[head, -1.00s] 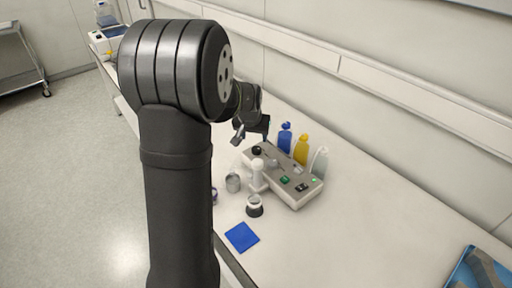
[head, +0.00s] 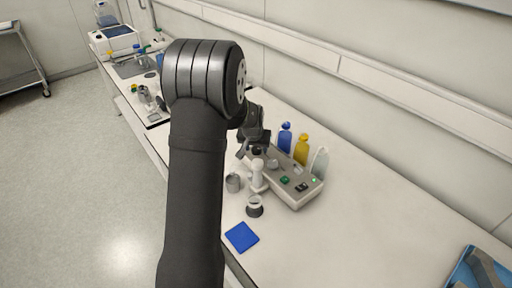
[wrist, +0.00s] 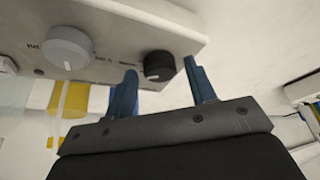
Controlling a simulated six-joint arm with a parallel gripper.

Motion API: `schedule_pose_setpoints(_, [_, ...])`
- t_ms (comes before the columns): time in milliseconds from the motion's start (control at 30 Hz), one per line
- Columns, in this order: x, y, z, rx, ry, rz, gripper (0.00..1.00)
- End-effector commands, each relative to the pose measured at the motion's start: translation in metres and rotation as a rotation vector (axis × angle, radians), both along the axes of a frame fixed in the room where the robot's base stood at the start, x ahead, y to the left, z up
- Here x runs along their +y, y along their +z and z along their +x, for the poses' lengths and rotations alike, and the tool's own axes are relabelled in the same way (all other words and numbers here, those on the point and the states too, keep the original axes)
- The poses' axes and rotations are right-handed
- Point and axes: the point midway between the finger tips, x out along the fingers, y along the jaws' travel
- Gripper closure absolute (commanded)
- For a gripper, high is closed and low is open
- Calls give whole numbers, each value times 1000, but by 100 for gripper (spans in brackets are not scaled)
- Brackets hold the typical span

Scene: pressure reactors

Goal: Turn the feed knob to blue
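The control box (head: 298,199) is a pale grey panel with knobs and buttons. In the wrist view its face shows a black knob (wrist: 158,65) near one end and a larger grey knob (wrist: 68,48) beside it. The printing by the knobs is too blurred to tell which is the feed knob. My gripper (wrist: 161,68) is open, its two blue fingers apart, with the black knob showing between the fingertips. Whether they touch it cannot be told. In the head view my gripper (head: 254,152) is over the box's far left end.
Blue (head: 285,138), yellow (head: 301,151) and clear (head: 319,163) bottles stand behind the box. A white upright fitting (head: 257,177), a metal cup (head: 233,183) and a dark-based jar (head: 254,207) stand in front. A blue mat (head: 241,237) lies nearer.

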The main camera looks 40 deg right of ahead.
Motion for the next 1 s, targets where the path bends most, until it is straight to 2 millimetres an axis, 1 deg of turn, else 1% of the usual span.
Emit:
schedule_pose_setpoints(33, [0,0,0,0,0,0,60])
schedule_pose_setpoints(167, [0,0,0,0,0,0,85])
schedule_pose_setpoints(200, [0,0,0,0,0,0,89])
schedule_pose_setpoints(367, [0,0,0,1,16,1,89])
schedule_pose_setpoints(700, [0,0,-1,0,125,2,89])
schedule_pose_setpoints(1000, [0,0,-1,1,133,1,89])
